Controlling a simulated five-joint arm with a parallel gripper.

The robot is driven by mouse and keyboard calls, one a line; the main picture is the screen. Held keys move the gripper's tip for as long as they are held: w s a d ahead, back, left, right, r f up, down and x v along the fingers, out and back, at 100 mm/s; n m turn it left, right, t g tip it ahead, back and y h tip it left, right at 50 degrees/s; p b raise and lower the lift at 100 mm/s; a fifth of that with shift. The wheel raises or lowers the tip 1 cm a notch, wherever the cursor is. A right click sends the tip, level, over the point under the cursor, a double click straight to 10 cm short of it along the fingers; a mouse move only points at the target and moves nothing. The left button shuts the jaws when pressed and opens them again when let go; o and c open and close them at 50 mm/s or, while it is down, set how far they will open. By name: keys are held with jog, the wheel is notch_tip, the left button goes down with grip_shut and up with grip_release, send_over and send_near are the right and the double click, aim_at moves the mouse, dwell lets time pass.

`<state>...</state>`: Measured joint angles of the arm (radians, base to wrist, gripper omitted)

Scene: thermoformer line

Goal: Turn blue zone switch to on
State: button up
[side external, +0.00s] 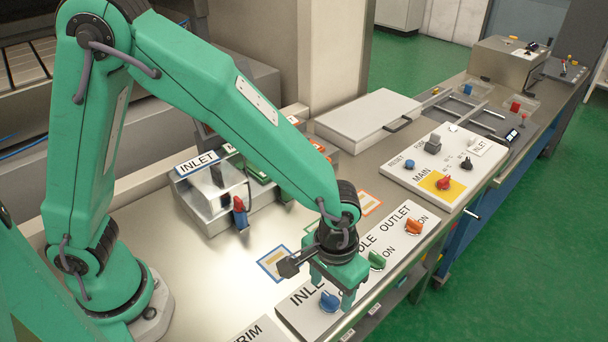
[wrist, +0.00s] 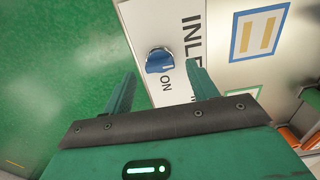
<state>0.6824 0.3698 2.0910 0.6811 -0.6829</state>
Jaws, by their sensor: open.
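The blue zone switch (side external: 330,301) is a rotary knob on the white INLET / MIDDLE / OUTLET panel (side external: 291,308). In the wrist view the blue knob (wrist: 159,60) sits just beyond my fingertips, with the word ON beside it. A pale mark shows on its handle; the handle lies roughly across the picture, not clearly pointing at ON. My gripper (side external: 331,290) points down over the knob. In the wrist view my open gripper (wrist: 163,80) has one finger to either side of the knob. I see no contact.
A green switch (side external: 377,261) and an orange switch (side external: 413,227) follow on the same panel. The MAIN panel (side external: 440,165) with a red knob stands farther back. A metal INLET box (side external: 215,195) is to the left. Green floor lies beyond the table's front edge.

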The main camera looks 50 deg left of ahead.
aim_at(330, 300)
jog(key=shift+f, duration=1.15)
jog(key=c, duration=1)
